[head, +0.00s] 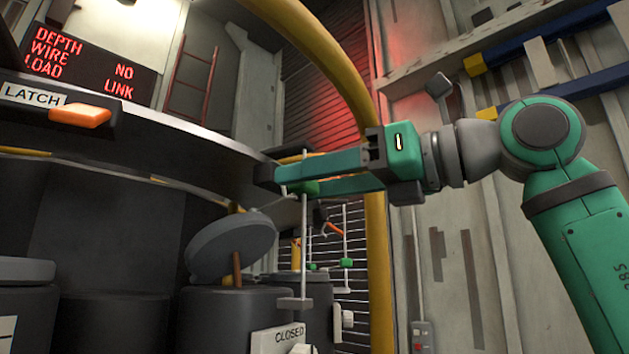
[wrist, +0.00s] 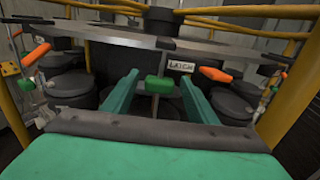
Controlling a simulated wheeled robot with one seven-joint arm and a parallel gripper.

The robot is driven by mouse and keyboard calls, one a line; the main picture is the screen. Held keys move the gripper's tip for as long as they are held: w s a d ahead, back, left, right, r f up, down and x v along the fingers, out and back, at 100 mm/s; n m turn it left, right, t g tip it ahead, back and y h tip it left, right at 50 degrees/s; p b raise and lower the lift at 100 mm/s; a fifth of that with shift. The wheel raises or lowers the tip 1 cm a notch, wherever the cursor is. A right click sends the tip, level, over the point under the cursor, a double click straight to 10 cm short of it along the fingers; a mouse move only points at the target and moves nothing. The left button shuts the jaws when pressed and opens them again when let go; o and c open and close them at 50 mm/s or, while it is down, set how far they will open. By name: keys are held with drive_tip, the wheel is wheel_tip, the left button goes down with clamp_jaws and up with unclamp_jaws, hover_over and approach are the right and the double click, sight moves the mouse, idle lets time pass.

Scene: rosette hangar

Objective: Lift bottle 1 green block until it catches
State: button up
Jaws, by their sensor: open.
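A small green block (head: 305,188) sits on a thin upright rod (head: 304,240) in the head view. My gripper (head: 287,180) reaches in from the right at the block's height, its open fingers around the block. In the wrist view the green block (wrist: 159,84) lies between the two spread fingers of my gripper (wrist: 161,76), with gaps on both sides. The rod runs down to a grey foot (head: 294,303) beside a dark bottle (head: 232,315). A round lid (head: 232,248) is tilted up over that bottle. I cannot tell which bottle is numbered 1.
A large round rim (head: 190,138) with an orange latch handle (head: 80,115) curves close behind my gripper. A yellow pipe (head: 372,250) stands near my wrist. Another green block (head: 346,263) hangs lower on a rod.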

drive_tip(key=v, duration=0.9)
idle(0.6)
idle(0.5)
